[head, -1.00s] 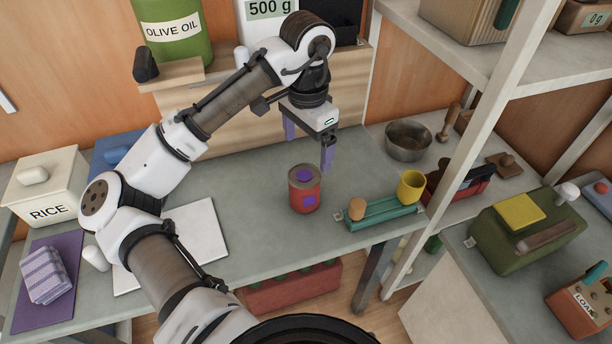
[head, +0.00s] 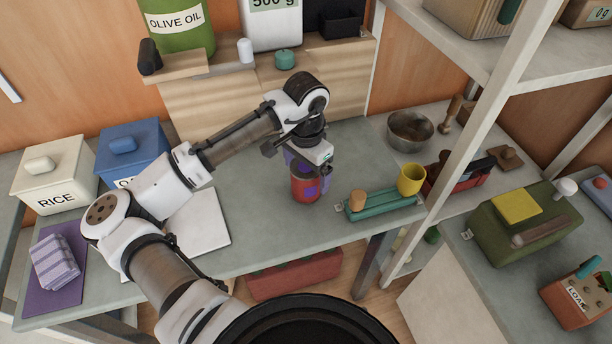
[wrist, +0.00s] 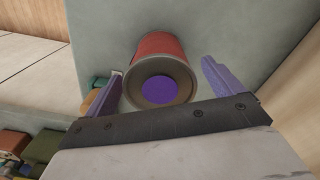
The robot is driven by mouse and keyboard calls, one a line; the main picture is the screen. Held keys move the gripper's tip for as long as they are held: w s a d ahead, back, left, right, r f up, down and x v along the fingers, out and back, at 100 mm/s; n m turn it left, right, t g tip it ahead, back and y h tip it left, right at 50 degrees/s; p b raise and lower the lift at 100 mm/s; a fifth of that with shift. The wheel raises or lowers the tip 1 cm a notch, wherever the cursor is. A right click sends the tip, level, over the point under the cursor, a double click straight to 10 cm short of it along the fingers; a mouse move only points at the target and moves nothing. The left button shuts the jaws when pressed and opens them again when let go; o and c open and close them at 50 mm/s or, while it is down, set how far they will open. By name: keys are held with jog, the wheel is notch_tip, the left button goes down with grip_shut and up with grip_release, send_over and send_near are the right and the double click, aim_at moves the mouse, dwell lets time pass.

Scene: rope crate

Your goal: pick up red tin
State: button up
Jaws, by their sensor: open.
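The red tin (head: 304,188) stands upright on the grey counter, with a purple mark on its side. In the wrist view the tin (wrist: 160,48) shows its grey rim and a purple disc on top. My gripper (head: 309,165) is over the tin in the head view and hides much of its top. In the wrist view my gripper (wrist: 158,85) is open, with one purple finger on each side of the tin's top. I see gaps between the fingers and the tin; it is not clamped.
A metal bowl (head: 410,131) stands farther back. A white board (head: 203,219) lies left on the counter (head: 262,226). A shelf post (head: 476,130) rises at right.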

jog(key=shift+f, duration=1.15)
jog(key=c, duration=1.3)
jog(key=shift+c, duration=0.2)
jog(key=shift+r, duration=0.1)
notch_tip(320, 180, up, 20)
jog(key=b, duration=0.1)
jog(key=shift+b, duration=0.35)
